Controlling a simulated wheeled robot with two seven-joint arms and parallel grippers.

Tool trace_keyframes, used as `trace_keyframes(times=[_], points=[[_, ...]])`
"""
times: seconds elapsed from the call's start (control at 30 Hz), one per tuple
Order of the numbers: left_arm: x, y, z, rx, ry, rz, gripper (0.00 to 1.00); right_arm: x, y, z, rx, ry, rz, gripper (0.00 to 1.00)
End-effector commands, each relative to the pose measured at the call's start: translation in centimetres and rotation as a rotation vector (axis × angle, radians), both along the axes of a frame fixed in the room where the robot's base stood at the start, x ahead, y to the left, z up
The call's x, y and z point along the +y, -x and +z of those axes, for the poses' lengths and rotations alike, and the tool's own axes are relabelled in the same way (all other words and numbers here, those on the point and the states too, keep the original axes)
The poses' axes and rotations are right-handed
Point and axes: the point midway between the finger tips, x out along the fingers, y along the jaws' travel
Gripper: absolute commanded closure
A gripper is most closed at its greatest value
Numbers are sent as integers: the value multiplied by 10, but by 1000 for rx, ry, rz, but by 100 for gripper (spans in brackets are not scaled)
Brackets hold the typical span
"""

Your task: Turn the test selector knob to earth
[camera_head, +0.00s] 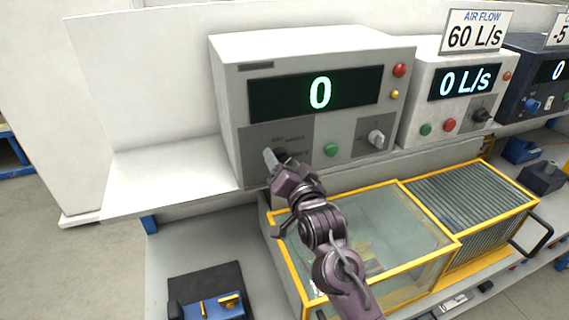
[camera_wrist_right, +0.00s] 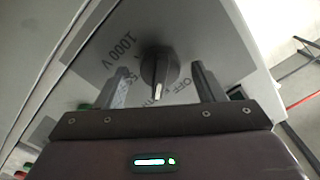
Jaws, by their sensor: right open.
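The selector knob (camera_wrist_right: 158,66) is dark and round with a raised grip bar and a pale pointer line. It sits on a grey panel printed with "1000 V", "OFF" and another partly hidden label. My right gripper (camera_wrist_right: 164,84) is open, with one finger on each side of the knob and visible gaps between. In the head view the right gripper (camera_head: 276,159) is at the lower left of the tester's front (camera_head: 316,128) and covers most of the knob. The tester's display (camera_head: 318,93) reads 0. My left gripper is out of view.
A green button (camera_head: 331,150) and a second, grey knob (camera_head: 376,138) are right of the gripper. Red (camera_head: 399,70) and yellow (camera_head: 395,95) lamps are above. A yellow-framed clear box (camera_head: 400,225) stands below, and an air flow unit (camera_head: 455,90) to the right.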

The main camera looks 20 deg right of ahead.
Motion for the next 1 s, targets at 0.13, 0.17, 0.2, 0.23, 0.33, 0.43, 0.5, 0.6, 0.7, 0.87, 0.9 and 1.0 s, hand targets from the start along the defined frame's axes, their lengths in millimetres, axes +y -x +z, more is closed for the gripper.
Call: trace_keyframes(times=[0.13, 0.17, 0.2, 0.23, 0.33, 0.43, 0.5, 0.6, 0.7, 0.87, 0.9, 1.0], points=[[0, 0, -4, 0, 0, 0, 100, 0, 7, -3, 2, 0, 0, 37], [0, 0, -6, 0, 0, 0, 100, 0, 10, -3, 2, 0, 0, 37], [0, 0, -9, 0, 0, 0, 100, 0, 15, -4, 2, 0, 1, 37], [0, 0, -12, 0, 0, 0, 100, 0, 20, -4, 1, 0, 1, 37], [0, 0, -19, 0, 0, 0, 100, -1, 38, -5, 2, -1, 1, 37], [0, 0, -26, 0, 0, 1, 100, -2, 54, -4, 0, -1, 0, 37], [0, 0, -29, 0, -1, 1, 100, -2, 64, -4, 1, -1, 1, 37], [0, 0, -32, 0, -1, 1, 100, -2, 74, -2, 0, 0, 1, 37], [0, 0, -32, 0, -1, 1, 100, -3, 78, -1, 1, 0, 1, 37], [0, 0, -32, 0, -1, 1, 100, -3, 78, 0, 0, 0, 0, 37], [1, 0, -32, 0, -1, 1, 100, -3, 78, 0, 0, 0, 0, 37], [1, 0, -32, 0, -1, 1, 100, -3, 78, 0, 0, 0, 0, 37]])
